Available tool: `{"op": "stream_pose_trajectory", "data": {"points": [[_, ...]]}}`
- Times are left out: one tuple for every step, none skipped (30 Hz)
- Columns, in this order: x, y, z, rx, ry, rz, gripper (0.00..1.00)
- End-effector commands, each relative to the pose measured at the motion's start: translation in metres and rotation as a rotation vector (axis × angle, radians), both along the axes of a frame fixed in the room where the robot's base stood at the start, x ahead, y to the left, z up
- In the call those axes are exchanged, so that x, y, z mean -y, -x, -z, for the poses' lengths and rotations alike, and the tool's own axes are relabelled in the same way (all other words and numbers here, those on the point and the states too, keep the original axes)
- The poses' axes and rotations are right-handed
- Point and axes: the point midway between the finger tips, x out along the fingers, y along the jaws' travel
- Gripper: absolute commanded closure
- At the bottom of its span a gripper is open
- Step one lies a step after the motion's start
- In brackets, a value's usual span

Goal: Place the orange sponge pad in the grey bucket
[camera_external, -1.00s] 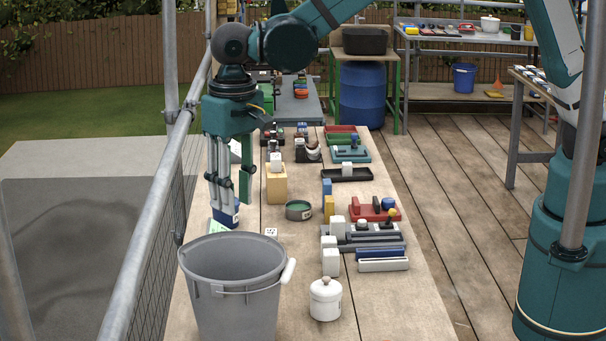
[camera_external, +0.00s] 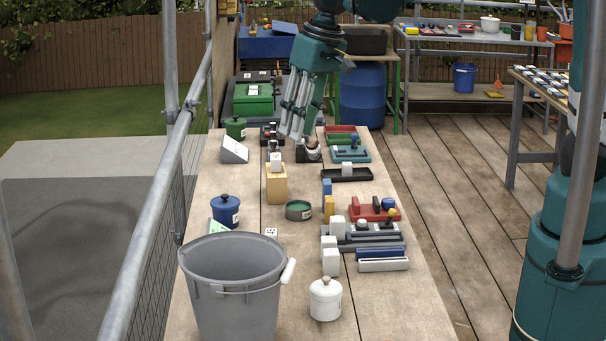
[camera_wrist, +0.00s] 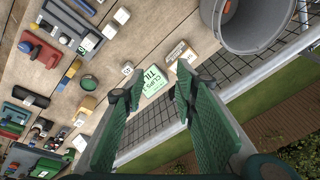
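The grey bucket (camera_external: 232,300) stands upright at the near left end of the table. It also shows at the top right of the wrist view (camera_wrist: 278,42). A small orange-red patch (camera_wrist: 228,8) shows inside it there, cut by the frame edge; it may be the sponge pad, but I cannot tell its shape. In the external view the bucket's floor is hidden. My gripper (camera_external: 292,135) hangs over the far part of the table, away from the bucket. Its fingers are apart and empty in the wrist view (camera_wrist: 160,92).
A blue lidded pot (camera_external: 225,212) stands just behind the bucket, and a white lidded pot (camera_external: 325,299) to its right. Trays and blocks fill the table's right side. A metal rail (camera_external: 150,205) runs along the left.

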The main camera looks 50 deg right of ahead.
Motion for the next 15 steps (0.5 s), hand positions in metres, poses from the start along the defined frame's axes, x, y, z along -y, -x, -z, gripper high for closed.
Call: {"op": "stream_pose_trajectory", "data": {"points": [[0.015,0.001,0.001,0.009,-0.003,0.005,0.71],[0.023,0.002,0.0,0.015,-0.004,0.005,0.71],[0.032,0.003,-0.001,0.024,-0.006,0.005,0.71],[0.04,0.004,-0.002,0.031,-0.007,0.006,0.71],[0.048,0.005,-0.003,0.038,-0.008,0.006,0.71],[0.057,0.006,-0.003,0.046,-0.01,0.006,0.71],[0.065,0.007,-0.004,0.053,-0.01,0.007,0.71],[0.072,0.008,-0.004,0.06,-0.011,0.008,0.71],[0.081,0.01,-0.005,0.069,-0.012,0.008,0.71],[0.089,0.012,-0.005,0.076,-0.013,0.008,0.71],[0.096,0.013,-0.005,0.082,-0.013,0.009,0.71],[0.105,0.016,-0.005,0.093,-0.013,0.008,0.71],[0.112,0.017,-0.005,0.099,-0.014,0.01,0.71],[0.119,0.019,-0.005,0.106,-0.013,0.01,0.71],[0.128,0.021,-0.005,0.115,-0.013,0.01,0.71]]}}
